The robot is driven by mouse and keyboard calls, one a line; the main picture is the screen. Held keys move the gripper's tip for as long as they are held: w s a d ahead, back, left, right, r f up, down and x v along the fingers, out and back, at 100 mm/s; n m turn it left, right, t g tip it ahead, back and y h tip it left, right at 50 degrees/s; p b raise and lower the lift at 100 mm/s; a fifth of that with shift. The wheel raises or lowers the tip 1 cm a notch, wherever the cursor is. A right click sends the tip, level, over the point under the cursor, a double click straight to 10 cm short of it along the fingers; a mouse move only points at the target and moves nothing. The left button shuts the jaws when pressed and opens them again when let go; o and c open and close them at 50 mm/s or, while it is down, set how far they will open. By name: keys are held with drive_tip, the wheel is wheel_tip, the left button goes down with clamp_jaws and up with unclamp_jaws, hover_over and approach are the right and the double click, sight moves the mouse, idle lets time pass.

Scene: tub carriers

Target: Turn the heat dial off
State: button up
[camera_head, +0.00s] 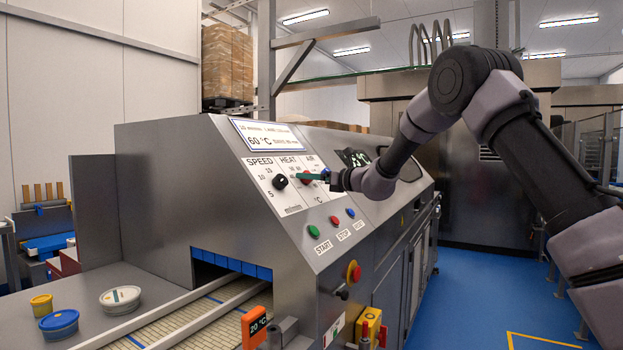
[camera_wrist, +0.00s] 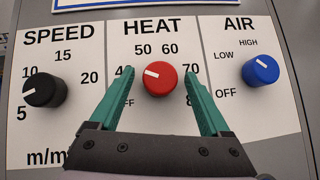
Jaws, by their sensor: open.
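The red heat dial (camera_wrist: 160,80) sits under the HEAT label in the wrist view. Its white mark points up and left, toward the side of 40 and 50. OFF is printed at its lower left, partly covered by a finger. My gripper (camera_wrist: 158,76) is open, with one teal finger to each side of the dial. In the head view my gripper (camera_head: 310,177) reaches the panel from the right and partly covers the heat dial (camera_head: 306,181).
The black speed dial (camera_wrist: 44,90) is left of the heat dial, and the blue air dial (camera_wrist: 260,71) is right of it. Below are green START (camera_head: 313,231), red STOP (camera_head: 334,220) and blue (camera_head: 350,213) buttons. Several tubs, including a white one (camera_head: 120,306), stand by the conveyor.

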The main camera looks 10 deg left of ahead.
clamp_jaws()
drive_tip(key=shift+d+n+g, duration=0.1)
drive_tip(key=shift+n+g, duration=0.3)
drive_tip(key=shift+n, duration=0.1)
drive_tip(key=n+g, duration=0.1)
drive_tip(key=n+g+y, duration=0.1)
drive_tip(key=n, duration=0.1)
drive_tip(key=n+g, duration=0.1)
drive_tip(key=n, duration=0.1)
drive_tip(key=shift+w+d+y, duration=0.1)
drive_tip(key=shift+w+y, duration=0.2)
drive_tip(key=shift+w+r+n+g, duration=0.1)
drive_tip(key=shift+n+g, duration=2.4)
drive_tip(key=shift+n, duration=0.6)
unclamp_jaws()
